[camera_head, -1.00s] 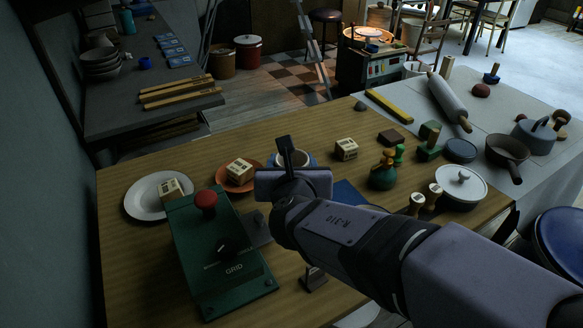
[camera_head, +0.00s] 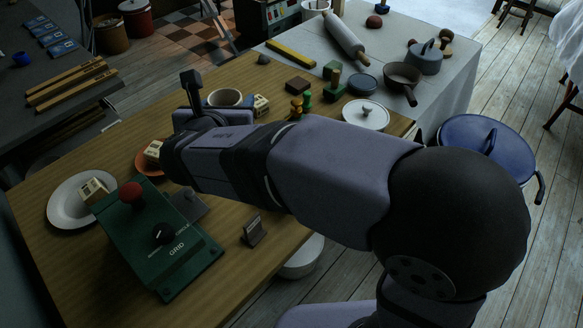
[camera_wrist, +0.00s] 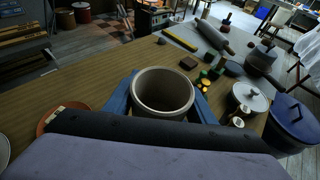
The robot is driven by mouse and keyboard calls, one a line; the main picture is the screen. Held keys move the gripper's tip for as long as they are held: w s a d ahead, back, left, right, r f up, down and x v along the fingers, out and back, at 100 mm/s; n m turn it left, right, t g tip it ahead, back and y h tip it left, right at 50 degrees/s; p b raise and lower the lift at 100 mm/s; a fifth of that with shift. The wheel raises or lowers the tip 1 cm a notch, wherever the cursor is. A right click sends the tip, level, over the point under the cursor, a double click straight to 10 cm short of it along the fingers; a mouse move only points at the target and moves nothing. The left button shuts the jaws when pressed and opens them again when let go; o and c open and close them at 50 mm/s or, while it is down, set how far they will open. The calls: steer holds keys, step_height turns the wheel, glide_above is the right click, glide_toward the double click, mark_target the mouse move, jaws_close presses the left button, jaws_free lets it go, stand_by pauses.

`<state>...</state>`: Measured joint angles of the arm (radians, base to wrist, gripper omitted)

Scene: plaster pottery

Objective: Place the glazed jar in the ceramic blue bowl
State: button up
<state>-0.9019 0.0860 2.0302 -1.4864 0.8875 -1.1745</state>
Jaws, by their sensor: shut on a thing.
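The glazed jar (camera_wrist: 163,92), a pale grey open-topped cylinder with a dark inside, stands upright in the middle of the wrist view. In the head view its rim (camera_head: 225,97) shows just beyond my gripper (camera_head: 207,112). My gripper is shut on the jar; its near parts cover the jar's lower side. Blue strips flank the jar in the wrist view; I cannot tell whether they are fingers or something beneath. I cannot make out a blue bowl for certain. A large blue pot (camera_head: 480,145) with an upright handle stands at the right, off the table.
A green box (camera_head: 165,245) with a red knob stands at the table's front left. A white plate (camera_head: 66,212) and an orange plate (camera_head: 143,166) hold lettered cubes. Green and orange pieces, a lidded white pot (camera_head: 366,116) and a dark pan (camera_head: 400,82) lie beyond my arm.

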steer(key=s+d+r+m+g+h, duration=0.1)
steer(key=s+d+m+h, duration=0.15)
steer(key=d, duration=0.35)
steer(key=s+d+r+m+g+h, duration=0.1)
steer(key=d+m+h, duration=0.3)
steer(key=d, duration=0.2)
steer(key=shift+n, duration=0.25)
steer(key=shift+s+f+b, duration=0.1)
steer(key=shift+f+b, duration=1.2)
steer(key=shift+f, duration=4)
steer(key=shift+f, duration=0.15)
steer(key=shift+f, duration=0.3)
steer(key=o, duration=1.1)
steer(key=shift+o, duration=0.2)
steer(key=shift+r, duration=0.1)
